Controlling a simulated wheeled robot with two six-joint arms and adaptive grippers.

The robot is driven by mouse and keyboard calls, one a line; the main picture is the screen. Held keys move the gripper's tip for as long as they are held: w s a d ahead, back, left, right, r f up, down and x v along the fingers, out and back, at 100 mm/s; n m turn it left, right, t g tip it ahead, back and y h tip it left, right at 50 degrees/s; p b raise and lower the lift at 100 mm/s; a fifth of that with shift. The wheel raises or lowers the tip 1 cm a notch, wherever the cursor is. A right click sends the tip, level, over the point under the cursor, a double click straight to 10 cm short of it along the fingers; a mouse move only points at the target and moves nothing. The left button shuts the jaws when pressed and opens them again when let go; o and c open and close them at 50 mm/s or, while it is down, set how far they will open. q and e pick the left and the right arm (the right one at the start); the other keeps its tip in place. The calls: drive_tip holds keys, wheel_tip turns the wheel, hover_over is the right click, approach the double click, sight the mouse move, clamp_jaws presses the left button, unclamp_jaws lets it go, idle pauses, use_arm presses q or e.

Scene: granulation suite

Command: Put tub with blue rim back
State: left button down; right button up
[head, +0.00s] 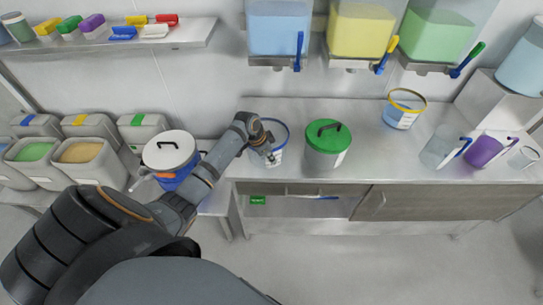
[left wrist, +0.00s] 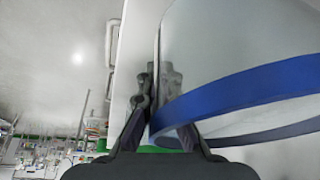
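The tub with blue rim (head: 282,131) is at the counter's front edge, left of the green-lidded tub. My left gripper (head: 268,152) is at its near left side. In the left wrist view the blue rim (left wrist: 250,88) fills the right side, tilted in the picture. There the left gripper's fingers (left wrist: 156,92) are close together with the tub's wall between them, one finger partly behind the rim. The gripper looks shut on the wall. Whether the tub's base touches the counter is hard to tell. My right gripper is not in view.
A green-lidded tub (head: 324,155) stands close on the right. A tub with yellow rim (head: 401,116) is farther back. A white-lidded pot (head: 168,148) stands left beside my arm. Blue, yellow and green dispensers (head: 360,30) hang above. The counter (head: 365,155) is clear right of the green lid.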

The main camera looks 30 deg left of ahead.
use_arm(q)
drive_tip(key=c, duration=1.5)
unclamp_jaws()
drive_tip(key=b+v, duration=0.1)
drive_tip(key=v, duration=1.1)
